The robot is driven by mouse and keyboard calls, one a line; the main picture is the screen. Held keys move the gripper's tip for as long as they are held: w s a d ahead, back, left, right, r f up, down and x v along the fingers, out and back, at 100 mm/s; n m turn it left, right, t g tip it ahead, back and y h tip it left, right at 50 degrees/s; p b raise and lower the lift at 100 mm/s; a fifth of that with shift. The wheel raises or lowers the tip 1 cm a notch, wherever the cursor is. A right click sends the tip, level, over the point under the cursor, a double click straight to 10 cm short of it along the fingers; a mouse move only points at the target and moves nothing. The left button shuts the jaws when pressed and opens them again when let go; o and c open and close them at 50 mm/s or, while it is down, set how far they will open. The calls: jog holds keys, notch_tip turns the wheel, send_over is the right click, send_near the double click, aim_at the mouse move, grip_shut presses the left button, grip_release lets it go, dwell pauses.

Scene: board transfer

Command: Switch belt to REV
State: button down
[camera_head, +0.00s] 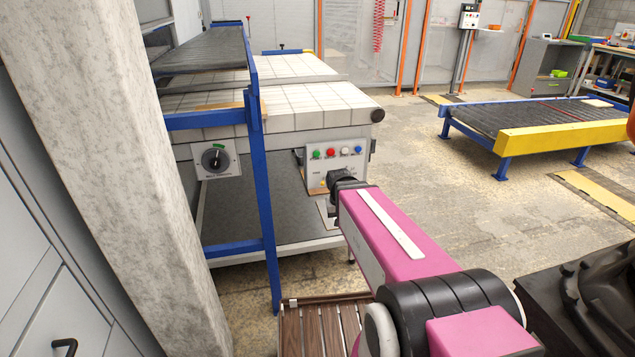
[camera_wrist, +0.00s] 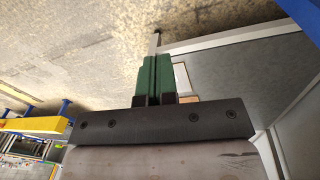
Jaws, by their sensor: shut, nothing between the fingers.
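A white control panel (camera_head: 337,163) with a row of green, red, white and blue buttons is on the front of the belt table (camera_head: 265,107) in the head view. Labels on its lower part are too small to read, and my arm covers part of it. A black rotary knob (camera_head: 215,159) with a green mark above it sits on a separate plate to the left. I cannot read which control carries REV. My gripper (camera_wrist: 157,60) has green fingers, shut and empty, in the wrist view. In the head view my wrist is in front of the button panel, and the fingers are hidden.
A blue post (camera_head: 262,200) stands between the knob and the button panel. A concrete pillar (camera_head: 110,130) blocks the left side. A roller conveyor with a yellow side (camera_head: 560,137) stands at the right. Open floor (camera_head: 430,190) lies between.

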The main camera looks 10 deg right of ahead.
jog(key=w+a+r+m+t+h, duration=0.1)
jog(key=w+a+r, duration=0.2)
jog(key=w, duration=0.2)
jog(key=w+a+r+h, duration=0.1)
jog(key=w+a+r, duration=0.15)
jog(key=w, duration=0.25)
jog(key=m+t+h, duration=0.2)
send_near(323, 181)
jog(key=a+r, duration=0.2)
jog(key=a, duration=0.1)
jog(key=shift+s, duration=0.4)
jog(key=shift+f, duration=0.1)
jog(key=x, duration=1)
jog(key=shift+s+f, duration=0.1)
jog(key=shift+s, duration=0.05)
